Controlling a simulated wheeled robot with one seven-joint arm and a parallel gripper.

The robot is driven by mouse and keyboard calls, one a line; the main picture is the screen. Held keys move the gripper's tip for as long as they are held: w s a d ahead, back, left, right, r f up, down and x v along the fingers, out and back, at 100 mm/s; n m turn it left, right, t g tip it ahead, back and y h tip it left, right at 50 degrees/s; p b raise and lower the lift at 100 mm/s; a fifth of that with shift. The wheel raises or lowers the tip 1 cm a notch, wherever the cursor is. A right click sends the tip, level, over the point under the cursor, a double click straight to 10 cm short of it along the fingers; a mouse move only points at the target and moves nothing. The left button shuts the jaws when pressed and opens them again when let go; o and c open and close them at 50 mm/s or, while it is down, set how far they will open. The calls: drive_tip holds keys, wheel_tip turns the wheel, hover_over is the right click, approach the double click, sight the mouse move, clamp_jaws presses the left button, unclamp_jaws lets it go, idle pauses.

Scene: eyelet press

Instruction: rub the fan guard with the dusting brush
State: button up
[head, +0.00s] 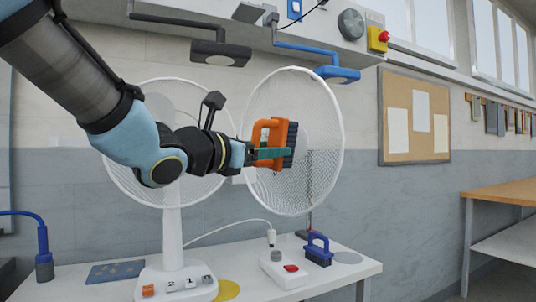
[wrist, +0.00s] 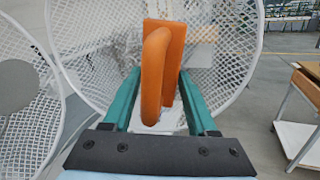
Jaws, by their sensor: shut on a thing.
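My gripper (head: 271,153) is shut on an orange-handled brush (head: 262,131) with a block of dark bristles (head: 291,144). The bristles point right, away from my wrist. The wrist view shows the orange handle (wrist: 154,75) between my two teal fingers (wrist: 157,100). The fan guard (head: 323,120), a round white mesh, stands upright behind the brush; its mesh also fills much of the wrist view (wrist: 225,60). The brush overlaps its left part in the head view. I cannot tell whether the bristles touch the mesh; the wrist view hides them behind the handle.
A white fan (head: 173,235) with a second round guard stands left, behind my arm. A blue-handled brush (head: 318,250) and a switch box (head: 285,269) lie on the white table (head: 345,270). Lamps (head: 220,53) hang above. A wooden-topped table (head: 505,190) stands right.

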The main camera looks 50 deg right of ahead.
drive_tip(key=shift+w+d+b, duration=0.5)
drive_tip(key=shift+w+d, duration=0.4)
drive_tip(key=shift+w, duration=4.45)
drive_tip(key=shift+s+a+r+b, duration=0.2)
drive_tip(key=shift+s+b, duration=0.65)
drive_tip(key=shift+s, duration=0.4)
drive_tip(key=shift+s+a+r+b, duration=0.25)
drive_tip(key=shift+s+b, duration=0.65)
drive_tip(key=shift+s, duration=0.35)
drive_tip(key=shift+s+a+r+b, duration=0.2)
drive_tip(key=shift+s+b, duration=0.65)
drive_tip(key=shift+s, duration=0.4)
drive_tip(key=shift+s+a+f+b, duration=0.1)
drive_tip(key=shift+s+a+b, duration=0.05)
drive_tip(key=shift+s+b, duration=1.2)
drive_tip(key=shift+s, duration=0.4)
drive_tip(key=shift+r+p, duration=0.6)
drive_tip(key=shift+r, duration=0.25)
drive_tip(key=w+d, duration=0.2)
drive_tip(key=w, duration=0.9)
drive_tip(key=shift+a, duration=0.2)
